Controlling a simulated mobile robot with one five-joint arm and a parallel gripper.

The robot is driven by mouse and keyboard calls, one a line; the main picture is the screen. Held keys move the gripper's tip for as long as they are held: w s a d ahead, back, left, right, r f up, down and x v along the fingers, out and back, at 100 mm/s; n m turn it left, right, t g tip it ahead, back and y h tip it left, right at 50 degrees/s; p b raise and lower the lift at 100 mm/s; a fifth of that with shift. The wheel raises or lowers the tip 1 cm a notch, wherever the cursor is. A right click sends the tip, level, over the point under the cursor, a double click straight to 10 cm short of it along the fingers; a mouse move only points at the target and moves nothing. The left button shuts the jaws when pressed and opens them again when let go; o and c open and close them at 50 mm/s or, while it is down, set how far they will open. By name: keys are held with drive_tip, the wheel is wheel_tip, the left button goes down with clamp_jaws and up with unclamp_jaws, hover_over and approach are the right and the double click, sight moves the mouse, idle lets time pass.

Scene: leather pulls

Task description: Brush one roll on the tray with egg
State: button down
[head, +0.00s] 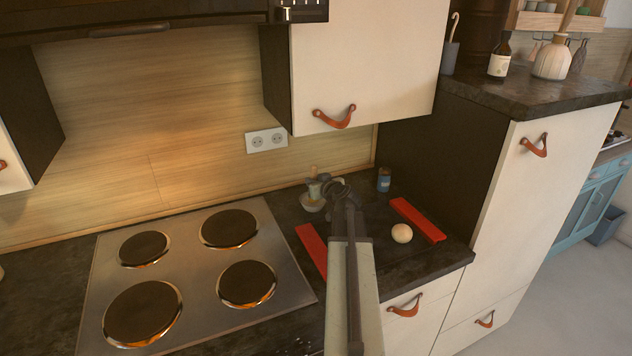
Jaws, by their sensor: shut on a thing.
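One round, pale roll (402,234) sits on the right part of a dark tray with red side bars (418,220); the left bar is partly hidden by my arm. My gripper (318,188) is at the back of the counter, left of the roll and apart from it. It is shut on what looks like a brush, whose short tan handle (314,171) sticks up above the fingers. A small pale bowl (312,205) stands directly below the gripper. The brush's lower end is hidden or too small to tell, so I cannot see whether it touches the bowl.
A blue can (384,179) stands behind the tray. A hob (195,270) with several dark plates lies to the left. A tall cabinet (530,180) closes the right side, and a wall cupboard (365,65) hangs above. A wall socket (266,141) is behind.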

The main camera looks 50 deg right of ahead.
sight(314, 166)
idle(0.4)
wheel_tip(314, 166, up, 7)
drive_tip(key=p, duration=0.7)
drive_tip(key=shift+w, duration=0.1)
idle(0.5)
